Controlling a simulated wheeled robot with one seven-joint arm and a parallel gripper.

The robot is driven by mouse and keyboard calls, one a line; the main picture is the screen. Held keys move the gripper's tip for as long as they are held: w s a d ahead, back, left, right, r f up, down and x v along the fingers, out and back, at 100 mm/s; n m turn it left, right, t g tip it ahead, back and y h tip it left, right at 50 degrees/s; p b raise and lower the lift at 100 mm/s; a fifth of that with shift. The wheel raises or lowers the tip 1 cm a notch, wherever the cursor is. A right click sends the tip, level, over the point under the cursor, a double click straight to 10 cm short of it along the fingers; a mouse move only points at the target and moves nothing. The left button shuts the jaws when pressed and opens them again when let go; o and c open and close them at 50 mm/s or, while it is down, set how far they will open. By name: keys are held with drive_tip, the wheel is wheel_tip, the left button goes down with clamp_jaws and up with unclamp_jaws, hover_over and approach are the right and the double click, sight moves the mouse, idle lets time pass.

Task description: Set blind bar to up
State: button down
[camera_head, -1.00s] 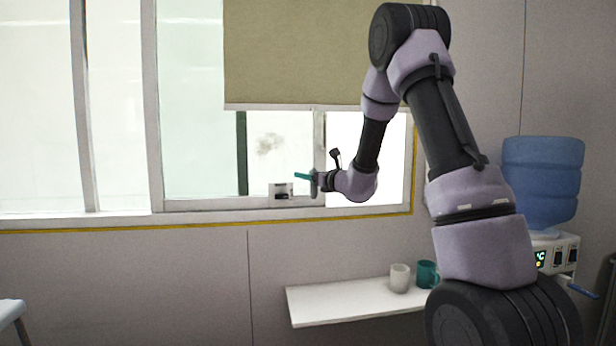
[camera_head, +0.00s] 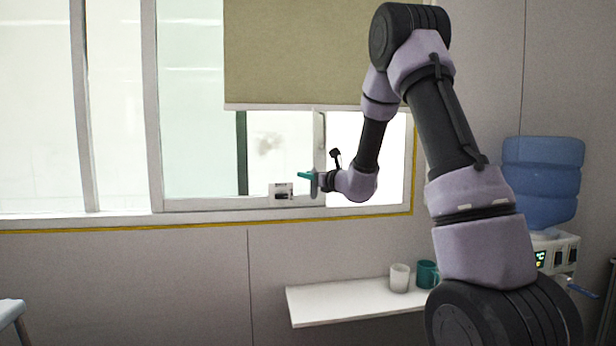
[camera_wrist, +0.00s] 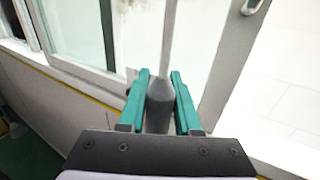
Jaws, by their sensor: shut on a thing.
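The beige blind (camera_head: 320,50) hangs over the upper right part of the window. Its pale bottom bar (camera_head: 290,107) is level, well above the sill. My gripper (camera_head: 306,175) is below the bar, in front of the window near the sill, with its teal fingers pointing left. In the wrist view my gripper (camera_wrist: 160,76) has a grey tapered handle (camera_wrist: 160,100) between its fingers and is shut on it. A pale thin rod or cord runs up from the handle. The lower end of the handle is hidden by the gripper body.
A white shelf (camera_head: 340,306) below holds a white cup (camera_head: 399,278) and a teal mug (camera_head: 427,273). A water dispenser with a blue bottle (camera_head: 541,180) stands at right.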

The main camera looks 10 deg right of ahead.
drive_tip(key=shift+r, duration=0.15)
idle(0.6)
wheel_tip(320, 180, up, 44)
drive_tip(key=c, duration=0.6)
unclamp_jaws()
drive_tip(key=shift+s+d, duration=0.1)
drive_tip(key=v, duration=1)
drive_tip(key=shift+s, duration=0.25)
drive_tip(key=shift+d, duration=0.1)
